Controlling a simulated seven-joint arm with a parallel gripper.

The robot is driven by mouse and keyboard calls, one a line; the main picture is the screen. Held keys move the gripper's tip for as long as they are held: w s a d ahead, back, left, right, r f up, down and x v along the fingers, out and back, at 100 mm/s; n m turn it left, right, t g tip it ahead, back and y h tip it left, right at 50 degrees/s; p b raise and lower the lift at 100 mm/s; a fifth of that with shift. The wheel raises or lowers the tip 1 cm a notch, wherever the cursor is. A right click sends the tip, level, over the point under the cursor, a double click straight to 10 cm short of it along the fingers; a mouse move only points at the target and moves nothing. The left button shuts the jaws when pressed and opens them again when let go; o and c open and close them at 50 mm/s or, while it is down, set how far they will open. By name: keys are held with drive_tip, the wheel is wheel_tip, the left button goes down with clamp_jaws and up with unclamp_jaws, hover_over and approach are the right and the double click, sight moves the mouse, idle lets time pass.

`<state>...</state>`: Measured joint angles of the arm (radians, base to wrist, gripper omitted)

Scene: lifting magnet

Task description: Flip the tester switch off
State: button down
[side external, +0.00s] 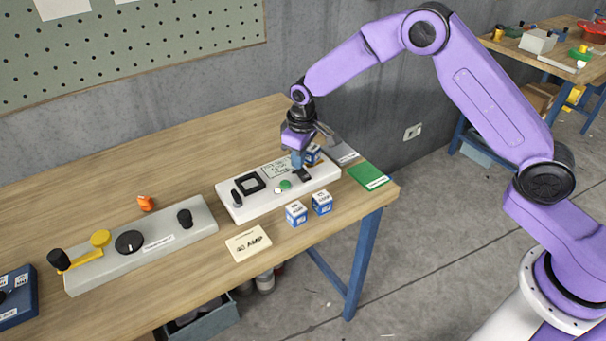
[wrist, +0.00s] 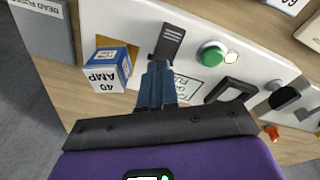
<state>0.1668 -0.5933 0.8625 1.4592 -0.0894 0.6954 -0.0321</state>
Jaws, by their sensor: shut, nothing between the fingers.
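The tester (side external: 232,211) is a white panel on the wooden bench, and it fills much of the wrist view (wrist: 132,22). Its black switch (side external: 303,175) is near the panel's right end; in the wrist view the switch (wrist: 170,40) is a ribbed lever beside the round green button (wrist: 212,54). My gripper (side external: 298,161) is low over that end of the tester. In the wrist view its fingertips (wrist: 157,72) are shut and empty, right at the switch's near end. I cannot tell whether they touch it.
A blue-and-white 40 AMP block (wrist: 106,72) sits close beside the fingers. Two similar blocks (side external: 297,213) (side external: 321,202) stand in front of the tester. A green mat (side external: 369,176) lies at the bench's right edge. A grey knob panel (side external: 88,278) is at left.

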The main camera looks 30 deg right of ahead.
sight(301, 171)
drive_tip(key=shift+f, duration=0.25)
idle(0.4)
drive_tip(key=shift+r, duration=0.1)
drive_tip(key=shift+s+r, duration=0.25)
drive_tip(key=shift+r, duration=1.4)
drive_tip(key=shift+s+r, duration=0.2)
drive_tip(key=shift+r, duration=1.6)
drive_tip(key=s+r+n, duration=0.1)
drive_tip(key=s+r, duration=0.2)
drive_tip(key=s, duration=0.4)
drive_tip(key=s+d+r+n, duration=0.1)
drive_tip(key=s+r, duration=0.1)
drive_tip(key=s, duration=0.5)
drive_tip(key=s+r+n, duration=0.1)
drive_tip(key=s+r, duration=0.2)
drive_tip(key=s, duration=0.4)
drive_tip(key=s+d+n, duration=0.1)
drive_tip(key=s+d, duration=0.4)
drive_tip(key=s, duration=0.4)
drive_tip(key=s+d+n+g, duration=0.1)
drive_tip(key=s+d, duration=0.4)
drive_tip(key=s, duration=0.5)
drive_tip(key=shift+f+n, duration=0.2)
drive_tip(key=shift+n, duration=0.6)
